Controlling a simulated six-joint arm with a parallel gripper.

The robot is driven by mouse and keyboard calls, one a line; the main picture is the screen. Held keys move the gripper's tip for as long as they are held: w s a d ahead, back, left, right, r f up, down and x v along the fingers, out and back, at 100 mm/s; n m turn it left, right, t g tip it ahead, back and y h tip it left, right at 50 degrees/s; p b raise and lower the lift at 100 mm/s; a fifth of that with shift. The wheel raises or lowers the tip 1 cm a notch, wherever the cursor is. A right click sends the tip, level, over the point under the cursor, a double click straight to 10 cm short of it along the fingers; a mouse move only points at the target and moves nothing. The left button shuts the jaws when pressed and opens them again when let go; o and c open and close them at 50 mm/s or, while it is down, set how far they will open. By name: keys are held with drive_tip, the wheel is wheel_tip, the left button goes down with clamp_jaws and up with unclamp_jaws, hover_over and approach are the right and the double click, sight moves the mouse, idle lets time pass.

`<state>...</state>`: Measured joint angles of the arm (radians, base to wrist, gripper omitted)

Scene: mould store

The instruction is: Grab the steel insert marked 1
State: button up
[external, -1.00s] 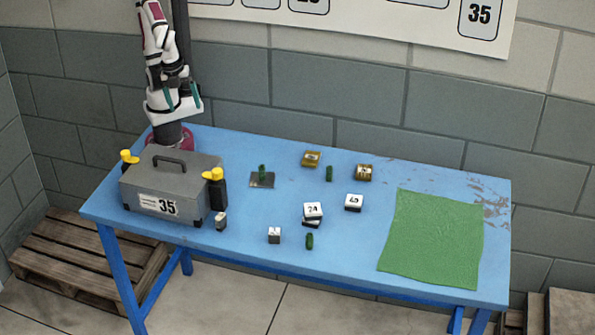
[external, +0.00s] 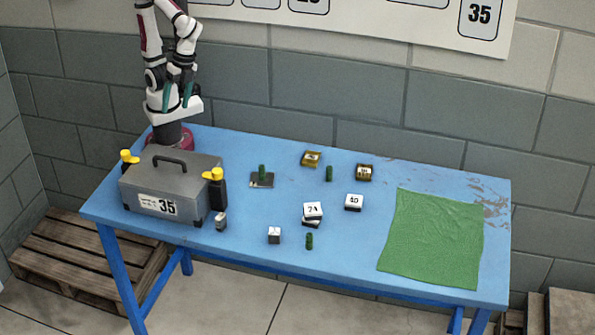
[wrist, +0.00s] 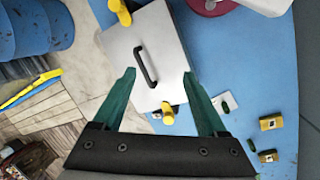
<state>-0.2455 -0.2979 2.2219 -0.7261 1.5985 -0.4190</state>
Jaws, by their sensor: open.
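I cannot read a 1 on any insert. A small steel block (external: 274,235) stands near the table's front edge, its mark too small to read. Another small steel block (external: 220,222) stands by the toolbox's right front corner, its mark also unclear. A steel block marked 40 (external: 354,202) and a stacked pair (external: 313,211), the top one seeming to read 74, sit to the right. My gripper (external: 177,97) is open and empty, high above the table's back left. In the wrist view, its teal fingers (wrist: 159,77) are spread, with the toolbox below.
A grey toolbox (external: 160,190) marked 35, with yellow-topped latches, fills the table's left. Two brass blocks (external: 311,158) (external: 364,173) and green cylinders (external: 329,173) (external: 309,241) stand around. A grey plate (external: 262,181) bears another green cylinder. A green cloth (external: 433,240) lies right.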

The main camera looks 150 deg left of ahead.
drive_tip(key=w+a+n+t+h, duration=0.4)
drive_tip(key=w+n+h, duration=0.1)
drive_tip(key=w+n, duration=0.85)
drive_tip(key=w+a+n+t, duration=0.4)
drive_tip(key=w+a+n, duration=0.15)
drive_tip(key=a, duration=0.35)
drive_tip(key=w+a+n+t, duration=0.4)
drive_tip(key=a+n, duration=0.3)
drive_tip(key=a, duration=0.1)
approach(275, 228)
drive_tip(key=shift+y, duration=0.3)
drive_tip(key=x, duration=1)
drive_tip(key=shift+w+d+f, duration=0.15)
drive_tip(key=shift+d+f, duration=0.1)
drive_tip(key=shift+f, duration=0.15)
clamp_jaws()
